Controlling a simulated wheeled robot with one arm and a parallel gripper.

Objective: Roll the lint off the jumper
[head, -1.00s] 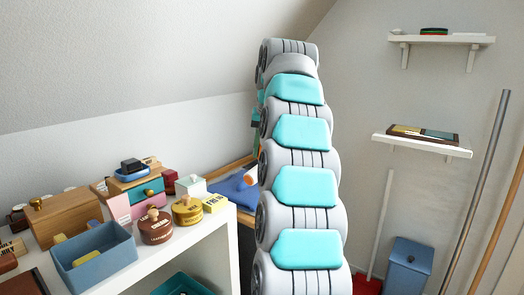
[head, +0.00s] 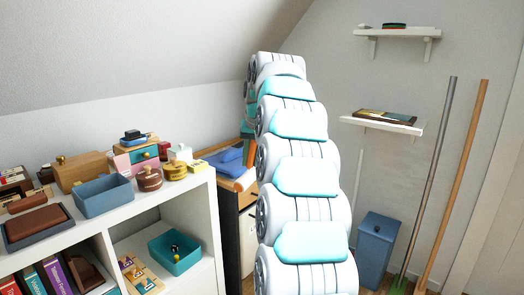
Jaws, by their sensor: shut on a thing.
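A blue folded cloth (head: 229,160), which looks like the jumper, lies on a wooden-topped cabinet (head: 246,180) just left of my arm. My arm covers its right side, and any lint on it is too small to see.
A white shelf unit (head: 205,190) on the left carries a blue-grey bin (head: 103,197), boxes and round jars, with a teal tray (head: 175,254) below. At right are wall shelves (head: 382,125), a blue bin (head: 374,250) and two leaning poles (head: 452,180).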

